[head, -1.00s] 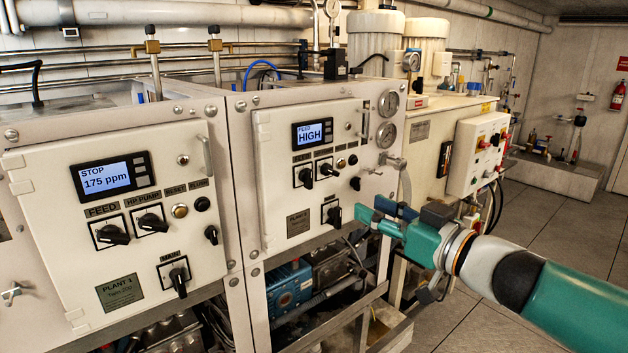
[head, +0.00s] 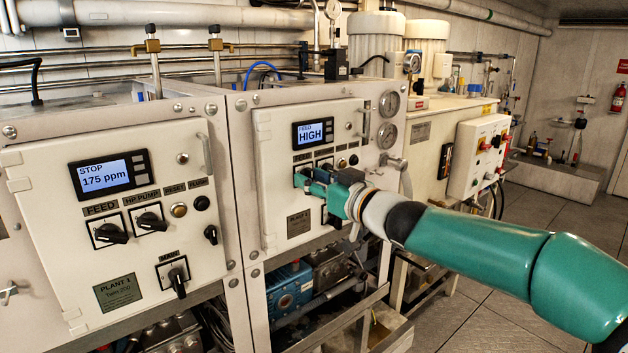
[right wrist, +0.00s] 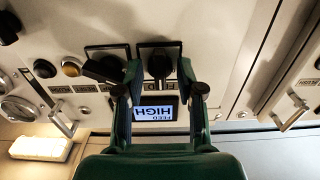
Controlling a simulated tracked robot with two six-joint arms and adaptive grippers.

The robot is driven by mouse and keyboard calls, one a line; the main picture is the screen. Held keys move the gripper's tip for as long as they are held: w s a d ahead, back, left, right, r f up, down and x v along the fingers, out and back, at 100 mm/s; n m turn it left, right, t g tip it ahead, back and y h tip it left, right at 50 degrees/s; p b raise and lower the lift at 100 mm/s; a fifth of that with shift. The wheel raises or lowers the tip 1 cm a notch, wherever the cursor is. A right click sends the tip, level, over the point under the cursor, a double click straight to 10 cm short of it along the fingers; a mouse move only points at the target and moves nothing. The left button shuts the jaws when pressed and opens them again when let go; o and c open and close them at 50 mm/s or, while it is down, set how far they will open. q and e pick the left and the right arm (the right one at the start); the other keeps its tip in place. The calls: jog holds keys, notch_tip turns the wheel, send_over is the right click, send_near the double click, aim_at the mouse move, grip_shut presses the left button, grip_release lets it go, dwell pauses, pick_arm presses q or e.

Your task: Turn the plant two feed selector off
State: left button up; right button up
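The plant two panel (head: 268,200) is the middle one in the head view. Its display (head: 314,134) reads FEED HIGH. My right gripper (head: 303,178) is in front of the panel below the display and hides the feed selector there. In the right wrist view, which is upside down, the black feed selector knob (right wrist: 158,66) sits between the fingertips of the right gripper (right wrist: 159,75). The fingers are apart, one on each side of the knob. I cannot tell whether they touch it. My left gripper is not in view.
The neighbouring pump selector (right wrist: 104,68) is close beside one finger in the wrist view. The plant one panel (head: 50,220) stands to the left, its display (head: 105,174) reading STOP 175 ppm. A panel handle (right wrist: 62,122) sticks out. Open floor (head: 480,320) lies at the right.

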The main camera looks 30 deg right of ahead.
jog(key=shift+w, duration=0.2)
grip_shut()
jog(key=shift+n, duration=0.4)
jog(key=n+b, duration=0.1)
jog(key=n, duration=0.4)
jog(key=n+b, duration=0.1)
jog(key=n, duration=0.5)
jog(key=shift+a+f, duration=0.1)
jog(key=shift+f, duration=0.1)
jog(key=shift+n, duration=0.3)
